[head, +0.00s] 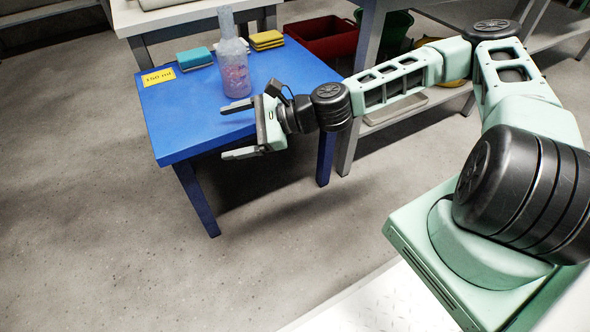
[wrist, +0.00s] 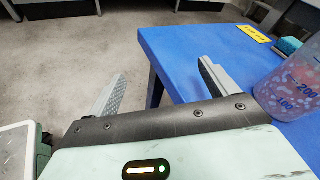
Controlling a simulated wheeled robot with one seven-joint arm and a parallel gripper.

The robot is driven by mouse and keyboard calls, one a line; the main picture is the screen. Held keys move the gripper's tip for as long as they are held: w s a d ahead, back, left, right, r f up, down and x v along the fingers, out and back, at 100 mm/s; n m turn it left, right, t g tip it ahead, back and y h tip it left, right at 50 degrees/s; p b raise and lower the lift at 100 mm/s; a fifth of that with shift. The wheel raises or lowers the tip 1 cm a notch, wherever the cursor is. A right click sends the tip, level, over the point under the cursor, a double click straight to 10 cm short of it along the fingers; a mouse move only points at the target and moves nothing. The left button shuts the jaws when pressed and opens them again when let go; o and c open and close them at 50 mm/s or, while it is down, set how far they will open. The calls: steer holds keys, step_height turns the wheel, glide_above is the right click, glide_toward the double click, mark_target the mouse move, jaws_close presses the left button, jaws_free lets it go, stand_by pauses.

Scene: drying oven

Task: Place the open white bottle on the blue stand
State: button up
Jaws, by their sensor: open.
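The blue stand (head: 185,120) is a low blue table; it also shows in the wrist view (wrist: 190,50). The bottle (head: 236,72), whitish and translucent with reddish contents low inside, stands upright on the stand's top. No cap is visible on its neck. Its graduated lower part shows at the right edge of the wrist view (wrist: 290,88). My gripper (head: 229,131) is open and empty at the stand's near edge, a little in front of the bottle. In the wrist view both fingers (wrist: 160,72) are spread with nothing between them, and the bottle is outside them to the right.
A yellow label (head: 158,77) lies at the stand's left corner. A teal block (head: 195,58) and a stack of yellow pads (head: 266,40) lie behind the bottle. A red bin (head: 325,38) and grey shelving (head: 365,60) are behind. The floor (head: 110,220) in front is clear.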

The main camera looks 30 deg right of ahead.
steer(key=s+a+f+n+g+h, duration=0.1)
steer(key=s+f+n+g+h, duration=0.3)
steer(key=s+n, duration=0.4)
steer(key=s+a+f+n+g+h, duration=0.1)
steer(key=s+n+g+h, duration=0.2)
steer(key=s+n+g, duration=0.35)
steer(key=s+d+r+n+t+h, duration=0.1)
steer(key=s+r+n+t+h, duration=0.1)
steer(key=s+r+n, duration=0.3)
steer(key=s+d+r+n+t+h, duration=0.1)
steer(key=s+r+n, duration=0.4)
steer(key=r, duration=0.5)
steer(key=d+n+h, duration=0.1)
steer(key=n+h, duration=0.1)
steer(key=shift+t+h, duration=0.35)
steer(key=shift+h, duration=0.05)
step_height(320, 180, up, 45)
steer(key=p, duration=4.4)
steer(key=shift+f+p, duration=0.15)
steer(key=shift+p, duration=0.25)
